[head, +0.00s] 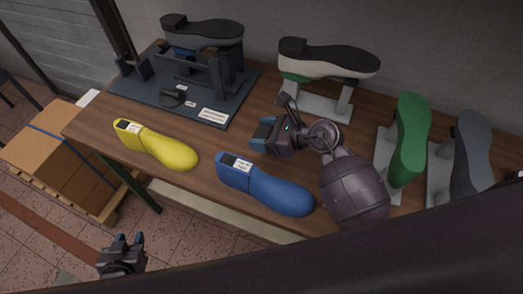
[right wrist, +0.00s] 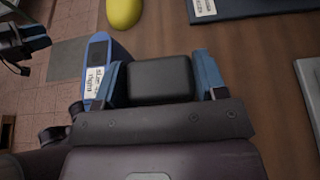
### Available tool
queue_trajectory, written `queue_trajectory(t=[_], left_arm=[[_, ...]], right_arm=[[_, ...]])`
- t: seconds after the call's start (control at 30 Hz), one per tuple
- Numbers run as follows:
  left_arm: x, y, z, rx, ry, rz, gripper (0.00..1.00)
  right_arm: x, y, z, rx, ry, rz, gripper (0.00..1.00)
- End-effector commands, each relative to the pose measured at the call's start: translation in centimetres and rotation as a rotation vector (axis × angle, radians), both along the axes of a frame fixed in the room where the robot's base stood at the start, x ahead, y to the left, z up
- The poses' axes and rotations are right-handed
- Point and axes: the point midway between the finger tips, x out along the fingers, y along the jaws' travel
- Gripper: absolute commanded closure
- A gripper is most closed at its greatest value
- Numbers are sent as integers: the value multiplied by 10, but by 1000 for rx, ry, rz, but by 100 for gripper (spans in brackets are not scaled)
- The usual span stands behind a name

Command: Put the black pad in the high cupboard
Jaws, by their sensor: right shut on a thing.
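The black pad (right wrist: 161,80) is a dark rounded block between the blue fingers of my right gripper (right wrist: 165,78) in the right wrist view. That gripper is shut on it. In the head view my right gripper (head: 262,135) is above the wooden bench, behind the blue shoe last, and the pad is hard to make out there. My left gripper (head: 122,243) is at the lower left, over the floor in front of the bench, with its fingers apart and nothing between them. No cupboard shows in either view.
The bench (head: 228,150) holds a yellow last (head: 155,146), a blue last (head: 265,190), a dark mat (head: 135,92) with a shoe stand, a white-and-black shoe (head: 325,60), a green last (head: 410,140) and a grey last (head: 473,160). Cardboard boxes (head: 60,150) stand left.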

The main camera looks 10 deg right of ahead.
Motion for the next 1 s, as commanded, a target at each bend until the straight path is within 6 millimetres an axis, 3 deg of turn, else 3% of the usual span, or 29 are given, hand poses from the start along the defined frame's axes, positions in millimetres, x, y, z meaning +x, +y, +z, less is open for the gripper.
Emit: queue_trajectory(t=[0.1,0.37,0.6,1.0], left_arm=[[2,0,-1,-1,-4,-1,62],[4,-1,-1,0,-9,-2,62],[4,-1,-4,-1,-10,-3,62],[3,-1,-5,0,-9,-2,62]], right_arm=[[0,1,-22,4,2,-2,60],[0,0,-41,1,0,0,60],[0,0,-73,2,2,-1,60],[0,0,-80,0,-1,0,60]])
